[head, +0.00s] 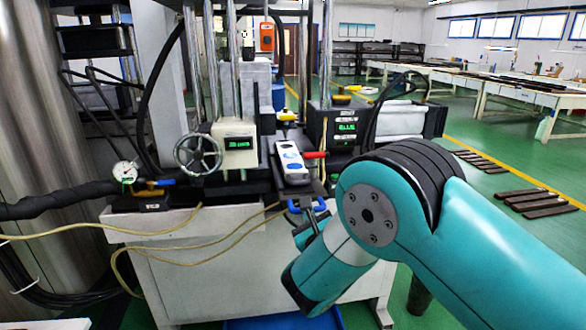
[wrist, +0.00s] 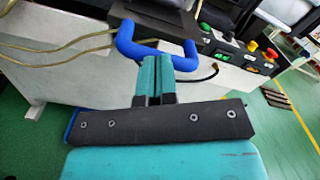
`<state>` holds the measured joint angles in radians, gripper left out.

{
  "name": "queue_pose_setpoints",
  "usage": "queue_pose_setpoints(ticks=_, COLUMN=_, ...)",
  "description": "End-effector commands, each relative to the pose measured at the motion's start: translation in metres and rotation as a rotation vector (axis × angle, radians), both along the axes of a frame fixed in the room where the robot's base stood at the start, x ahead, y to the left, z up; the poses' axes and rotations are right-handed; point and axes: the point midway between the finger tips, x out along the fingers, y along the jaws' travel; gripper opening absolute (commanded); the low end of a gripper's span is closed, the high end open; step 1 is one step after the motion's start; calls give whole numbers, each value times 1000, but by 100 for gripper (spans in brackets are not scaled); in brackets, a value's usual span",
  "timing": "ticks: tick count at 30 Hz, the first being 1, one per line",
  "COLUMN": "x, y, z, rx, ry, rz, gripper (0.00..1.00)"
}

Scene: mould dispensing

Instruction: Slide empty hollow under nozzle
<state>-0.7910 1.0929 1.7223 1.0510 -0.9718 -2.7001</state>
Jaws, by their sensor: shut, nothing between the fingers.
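A blue U-shaped handle (head: 307,206) sticks out from the front of the machine, and it shows large in the wrist view (wrist: 128,42). It seems fixed to a dark part (wrist: 160,12) at the top of the wrist view. My gripper (wrist: 157,62) is shut and empty. Its teal fingertips are in or close to the opening of the handle; I cannot tell whether they touch it. In the head view my arm partly covers the gripper. I cannot make out the hollows or the nozzle clearly.
The white machine bench (head: 215,245) carries a handwheel (head: 197,155), a dial gauge (head: 125,172) and a display box (head: 236,145). Yellow hoses (head: 165,232) hang across its front. A button panel (wrist: 240,48) lies right of the handle.

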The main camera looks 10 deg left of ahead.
Motion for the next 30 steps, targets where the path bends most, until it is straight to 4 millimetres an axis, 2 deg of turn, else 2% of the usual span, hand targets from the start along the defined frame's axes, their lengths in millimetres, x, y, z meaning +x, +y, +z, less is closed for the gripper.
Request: queue_pose_setpoints(ticks=30, x=9, y=2, z=0, rx=0, ry=0, rz=-1, gripper=0)
